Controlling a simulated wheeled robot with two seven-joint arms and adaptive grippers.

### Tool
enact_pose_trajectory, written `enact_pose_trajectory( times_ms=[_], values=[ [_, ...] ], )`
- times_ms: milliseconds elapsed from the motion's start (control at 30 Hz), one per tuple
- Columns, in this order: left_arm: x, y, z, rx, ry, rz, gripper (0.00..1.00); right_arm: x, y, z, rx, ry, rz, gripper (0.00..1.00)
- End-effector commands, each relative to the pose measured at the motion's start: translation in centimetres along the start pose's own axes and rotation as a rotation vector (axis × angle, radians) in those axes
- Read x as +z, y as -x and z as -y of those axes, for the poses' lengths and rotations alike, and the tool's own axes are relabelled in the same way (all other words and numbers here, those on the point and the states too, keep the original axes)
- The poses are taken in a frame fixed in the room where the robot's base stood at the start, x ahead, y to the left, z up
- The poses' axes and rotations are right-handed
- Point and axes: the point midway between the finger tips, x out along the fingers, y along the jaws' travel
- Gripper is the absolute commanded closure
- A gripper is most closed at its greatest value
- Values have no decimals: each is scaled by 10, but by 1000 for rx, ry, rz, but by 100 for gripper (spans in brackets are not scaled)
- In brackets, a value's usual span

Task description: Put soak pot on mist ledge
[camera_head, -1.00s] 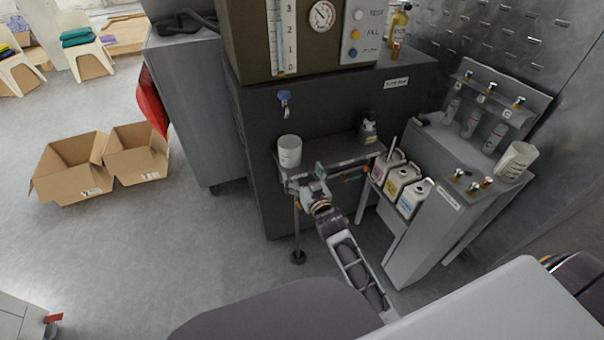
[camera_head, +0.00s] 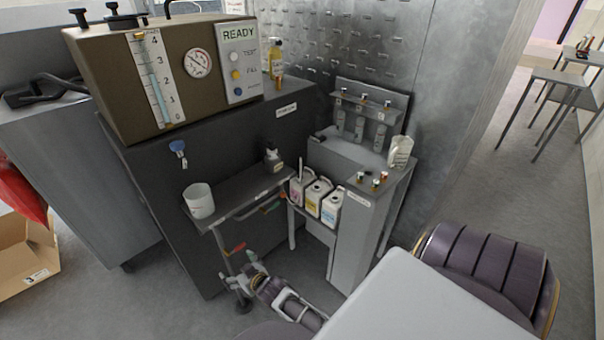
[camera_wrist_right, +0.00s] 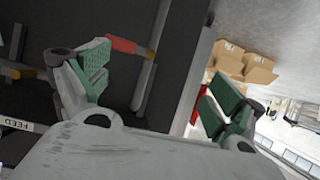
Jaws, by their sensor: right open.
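A white pot (camera_head: 199,203), the likely soak pot, stands upright on a narrow grey shelf (camera_head: 236,191) below a blue tap. A second whitish container (camera_head: 400,152) stands on the stand at the right. I cannot read which surface is labelled the mist ledge. My right gripper (camera_head: 246,266) is below and in front of the shelf, apart from the white pot. In the right wrist view its green-padded fingers (camera_wrist_right: 158,95) are wide apart with nothing between them. My left gripper is not in view.
A red-handled lever (camera_head: 235,249) is close to my right gripper. Several jugs (camera_head: 317,199) stand in a low rack, and a small dark bottle (camera_head: 273,158) is on the shelf. A brown tank with a gauge (camera_head: 165,75) sits above. A cardboard box (camera_head: 25,262) lies at left.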

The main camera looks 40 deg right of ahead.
Motion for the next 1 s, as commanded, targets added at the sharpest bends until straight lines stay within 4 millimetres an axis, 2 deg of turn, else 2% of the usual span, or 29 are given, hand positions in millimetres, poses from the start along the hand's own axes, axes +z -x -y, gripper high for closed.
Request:
enact_pose_trajectory(
  times_ms=[33, 167, 300, 500, 600, 700, 800, 1000],
  values=[
    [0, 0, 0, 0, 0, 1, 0, 34, 2, 1, -5, 9, 71, 6],
    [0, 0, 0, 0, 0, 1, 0, 113, 13, 5, -18, 27, 244, 6],
    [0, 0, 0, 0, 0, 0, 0, 197, 36, 5, -34, 51, 430, 6],
    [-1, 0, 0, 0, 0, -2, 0, 305, 87, 3, -60, 84, 684, 6],
    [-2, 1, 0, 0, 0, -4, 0, 344, 112, 1, -71, 96, 783, 6],
    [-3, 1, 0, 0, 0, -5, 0, 370, 131, 0, -80, 105, 851, 6],
    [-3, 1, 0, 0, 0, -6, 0, 382, 140, -1, -85, 109, 885, 6],
    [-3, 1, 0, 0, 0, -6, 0, 385, 143, -1, -86, 109, 895, 6]
  ],
)
